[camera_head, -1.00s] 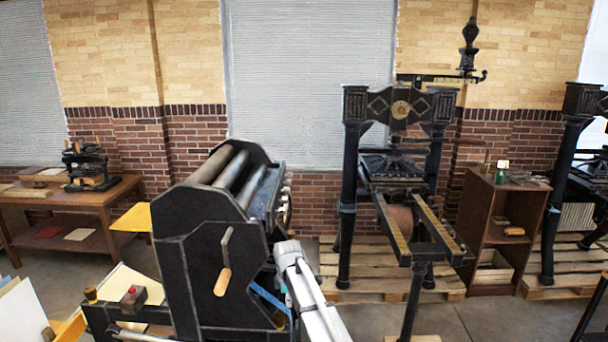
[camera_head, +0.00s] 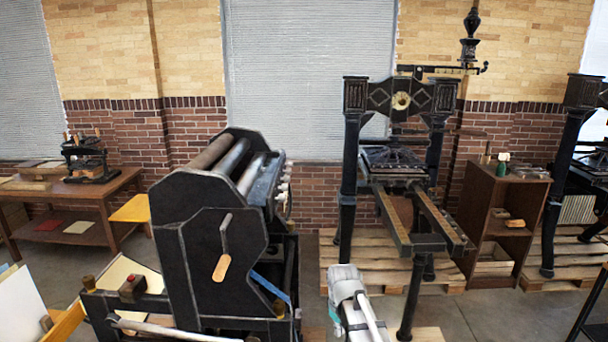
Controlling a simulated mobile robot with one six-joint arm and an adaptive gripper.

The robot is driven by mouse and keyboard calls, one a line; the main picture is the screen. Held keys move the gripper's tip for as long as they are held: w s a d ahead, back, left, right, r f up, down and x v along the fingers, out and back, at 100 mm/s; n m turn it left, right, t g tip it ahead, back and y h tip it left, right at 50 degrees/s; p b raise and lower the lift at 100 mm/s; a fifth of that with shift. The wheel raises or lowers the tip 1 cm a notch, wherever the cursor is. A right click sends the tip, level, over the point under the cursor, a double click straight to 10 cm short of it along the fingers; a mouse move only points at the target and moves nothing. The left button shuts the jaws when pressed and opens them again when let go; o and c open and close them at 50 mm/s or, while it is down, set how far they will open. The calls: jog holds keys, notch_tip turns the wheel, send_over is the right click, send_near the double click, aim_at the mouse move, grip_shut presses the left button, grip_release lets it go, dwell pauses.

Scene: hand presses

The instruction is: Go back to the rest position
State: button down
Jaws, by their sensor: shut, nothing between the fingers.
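My pale grey arm (camera_head: 352,305) rises from the bottom edge, right of centre, with its visible end to the right of the black roller press. No gripper fingers show, so I cannot see my gripper or its jaws. The roller press (camera_head: 205,240) stands in front of me with its wooden-handled crank (camera_head: 222,262) hanging down. In the picture, floor and pallet show between the arm and the press body.
A tall black iron hand press (camera_head: 348,180) stands on a wooden pallet (camera_head: 335,272) behind the arm. A wooden cabinet (camera_head: 478,225) is to its right. A table (camera_head: 120,185) with a small press (camera_head: 88,158) stands at left. Open floor shows at lower right.

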jog(key=s+d+f+m+b, duration=0.1)
jog(key=s+d+f+m, duration=0.1)
jog(key=s+d+m, duration=0.5)
jog(key=s, duration=0.4)
dwell(1.9)
